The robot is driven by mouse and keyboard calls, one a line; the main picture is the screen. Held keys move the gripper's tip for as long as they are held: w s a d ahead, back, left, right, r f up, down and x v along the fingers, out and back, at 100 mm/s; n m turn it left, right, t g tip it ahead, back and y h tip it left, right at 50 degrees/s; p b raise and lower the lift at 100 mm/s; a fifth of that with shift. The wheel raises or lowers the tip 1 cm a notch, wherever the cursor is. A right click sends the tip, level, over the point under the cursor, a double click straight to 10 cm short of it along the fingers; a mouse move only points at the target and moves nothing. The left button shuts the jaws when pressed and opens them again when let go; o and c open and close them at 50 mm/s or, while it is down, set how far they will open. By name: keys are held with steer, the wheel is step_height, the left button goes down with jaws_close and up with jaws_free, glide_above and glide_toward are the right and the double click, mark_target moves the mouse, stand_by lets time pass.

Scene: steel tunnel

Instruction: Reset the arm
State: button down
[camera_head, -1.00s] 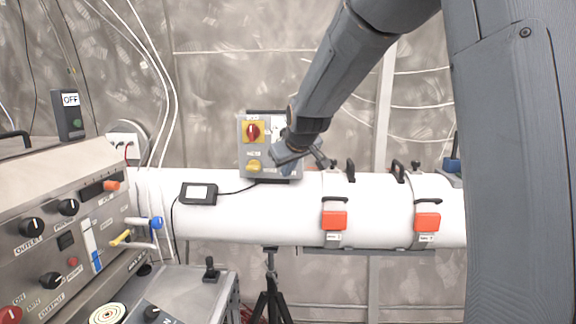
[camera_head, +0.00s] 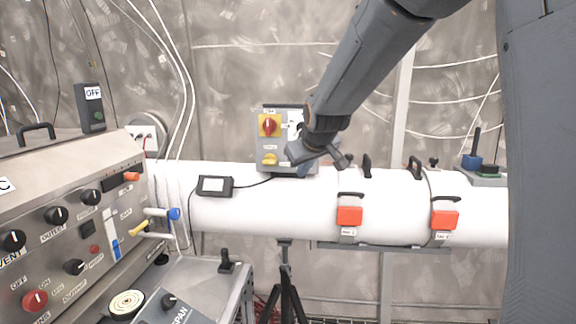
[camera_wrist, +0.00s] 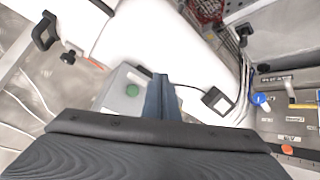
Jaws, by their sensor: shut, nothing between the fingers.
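My arm reaches down from the top right in the head view. My gripper (camera_head: 318,160) is in front of the right side of a grey switch box (camera_head: 285,158) with a red knob on a yellow plate and a yellow knob below. The arm and gripper hide part of the box. In the wrist view my gripper (camera_wrist: 161,84) shows its fingers together and empty.
A white pipe (camera_head: 260,220) runs across the middle, with orange-latched clamps (camera_head: 349,215) on it. A small black display (camera_head: 214,186) sits on the pipe. A control panel (camera_head: 70,220) stands at left and a tripod (camera_head: 286,285) below the pipe.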

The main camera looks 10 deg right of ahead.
steer(key=s+f+m+g, duration=0.1)
steer(key=s+f+g, duration=0.1)
steer(key=s+f, duration=0.5)
steer(key=s+f+m+g, duration=0.1)
steer(key=s+f+g, duration=0.2)
steer(key=s+f, duration=0.4)
steer(key=s+f+m+g, duration=0.1)
steer(key=s+f+g, duration=0.2)
steer(key=s, duration=1.5)
step_height(320, 180, down, 4)
steer(key=shift+d+m, duration=0.25)
steer(key=shift+m, duration=0.15)
